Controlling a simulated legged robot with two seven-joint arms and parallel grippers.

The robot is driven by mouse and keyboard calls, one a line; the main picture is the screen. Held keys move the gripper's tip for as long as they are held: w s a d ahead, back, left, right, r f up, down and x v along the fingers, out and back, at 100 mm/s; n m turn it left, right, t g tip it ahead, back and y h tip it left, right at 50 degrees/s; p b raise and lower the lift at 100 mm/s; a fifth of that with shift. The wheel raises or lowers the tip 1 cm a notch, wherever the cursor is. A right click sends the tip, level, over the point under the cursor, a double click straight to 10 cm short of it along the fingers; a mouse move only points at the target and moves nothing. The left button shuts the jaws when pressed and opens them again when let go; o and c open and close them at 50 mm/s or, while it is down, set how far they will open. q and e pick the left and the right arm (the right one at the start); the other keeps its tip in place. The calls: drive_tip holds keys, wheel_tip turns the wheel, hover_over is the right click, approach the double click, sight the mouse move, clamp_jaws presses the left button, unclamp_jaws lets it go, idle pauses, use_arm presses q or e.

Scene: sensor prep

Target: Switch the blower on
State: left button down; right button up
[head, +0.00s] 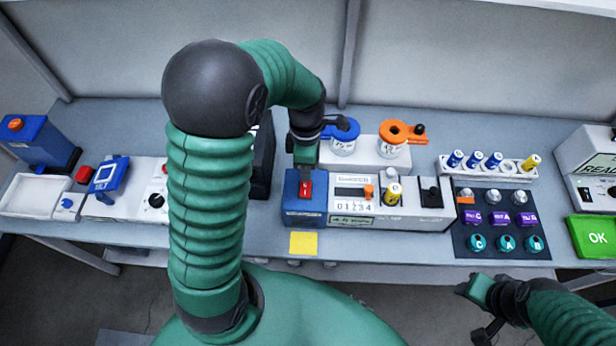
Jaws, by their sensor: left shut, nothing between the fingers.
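A blue box (292,209) with a red rocker switch (306,190) stands on the bench near the middle; it looks like the blower, though no readable name shows on it. My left gripper (306,168) points down right at the switch, shut and empty. I cannot tell whether it touches the switch, and the gripper hides the back of the box. My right gripper (477,290) is low at the right, in front of the bench and away from the box; its jaws are too small to read.
A counter unit (347,221) adjoins the box on the right. A yellow note (303,243) lies in front. A dark pad (466,246) with several parts and a green OK panel (597,237) are at the right.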

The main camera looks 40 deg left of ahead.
use_arm(q)
drive_tip(key=shift+a+r, duration=0.7)
drive_tip(key=shift+r, duration=2.1)
drive_tip(key=s+d+f+m+t+b, duration=0.1)
drive_tip(key=d+f+m+b, duration=0.3)
drive_tip(key=m, duration=0.8)
drive_tip(key=s+d+f+m+t+b, duration=0.2)
drive_tip(key=s+d+f+m+b, duration=0.1)
drive_tip(key=f+m, duration=0.6)
drive_tip(key=s+d+m, duration=0.1)
drive_tip(key=m, duration=0.2)
drive_tip(key=shift+s+t+y+b, duration=0.2)
drive_tip(key=shift+t+y+b, duration=0.1)
drive_tip(key=shift+b, duration=0.1)
use_arm(e)
drive_tip(key=s+x, duration=0.1)
drive_tip(key=x, duration=0.7)
drive_tip(key=shift+s+a+f, duration=0.15)
drive_tip(key=shift+s+f, duration=0.05)
drive_tip(key=shift+s, duration=0.15)
use_arm(q)
drive_tip(key=shift+a, duration=0.2)
use_arm(e)
drive_tip(key=shift+a, duration=0.3)
use_arm(q)
drive_tip(key=shift+d, duration=0.15)
use_arm(e)
drive_tip(key=shift+d, duration=0.2)
drive_tip(key=shift+c, duration=0.5)
